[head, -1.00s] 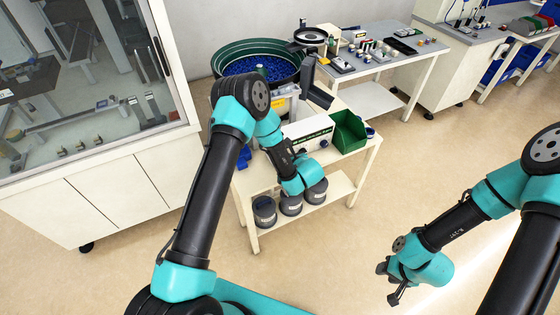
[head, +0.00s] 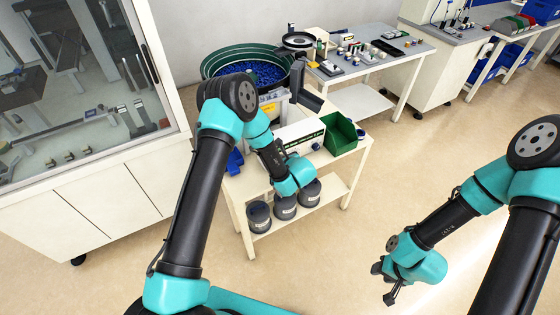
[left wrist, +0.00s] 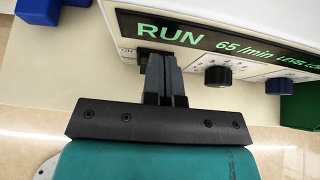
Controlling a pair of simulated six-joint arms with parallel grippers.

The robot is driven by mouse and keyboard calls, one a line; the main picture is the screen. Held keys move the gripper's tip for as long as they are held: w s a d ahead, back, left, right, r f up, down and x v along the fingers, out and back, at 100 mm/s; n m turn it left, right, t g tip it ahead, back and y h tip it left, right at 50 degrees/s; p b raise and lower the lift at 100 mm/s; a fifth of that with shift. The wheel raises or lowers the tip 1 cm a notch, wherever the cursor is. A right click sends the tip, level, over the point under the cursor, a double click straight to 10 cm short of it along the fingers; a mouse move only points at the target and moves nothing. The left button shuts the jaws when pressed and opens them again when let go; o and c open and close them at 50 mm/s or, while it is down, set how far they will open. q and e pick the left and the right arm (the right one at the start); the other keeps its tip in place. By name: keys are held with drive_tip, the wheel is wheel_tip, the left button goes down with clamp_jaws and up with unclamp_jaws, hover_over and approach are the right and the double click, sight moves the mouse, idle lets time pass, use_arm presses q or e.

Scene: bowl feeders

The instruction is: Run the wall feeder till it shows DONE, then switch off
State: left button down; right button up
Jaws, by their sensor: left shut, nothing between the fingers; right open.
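The wall feeder is a round dark green bowl (head: 207,70) holding many blue parts, at the back of a cream table. Its white control box (head: 300,128) stands in front. In the left wrist view the box's display (left wrist: 215,42) reads RUN, 65 /min, and a level text cut off at the right edge. Under it are a switch (left wrist: 150,55) marked ON and two dark knobs, one black (left wrist: 217,76), one blue (left wrist: 277,86). My left gripper (left wrist: 165,62) is shut and empty right at the switch, partly hiding it; contact is unclear. My right gripper (head: 387,285) is open, over the floor.
A green bin (head: 341,134) stands right of the control box. Several grey tubs (head: 284,207) stand on the lower shelf. A glazed cabinet (head: 100,205) is at left, a bench with small items (head: 375,60) behind right. The floor around my right arm is clear.

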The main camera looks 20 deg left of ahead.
use_arm(q)
drive_tip(key=shift+s+d, duration=0.4)
drive_tip(key=shift+d, duration=0.05)
drive_tip(key=shift+s+d, duration=0.85)
drive_tip(key=shift+d, duration=0.05)
drive_tip(key=a+r+v, duration=0.1)
drive_tip(key=r+v, duration=0.1)
drive_tip(key=v, duration=0.8)
drive_tip(key=shift+w, duration=0.4)
drive_tip(key=s+a+f+n+g+h, duration=0.2)
drive_tip(key=s+a+f+n+h, duration=0.1)
drive_tip(key=s+n, duration=0.5)
drive_tip(key=s+a+f+n+g+h, duration=0.2)
drive_tip(key=s+f+n+h, duration=0.3)
drive_tip(key=s+n, duration=0.3)
drive_tip(key=s+a+f+n+g+h, duration=0.3)
drive_tip(key=s+n, duration=0.5)
drive_tip(key=n, duration=0.4)
drive_tip(key=shift+a+f+n+h, duration=0.3)
drive_tip(key=shift+a+f+h, duration=0.3)
drive_tip(key=shift+a+f, duration=0.25)
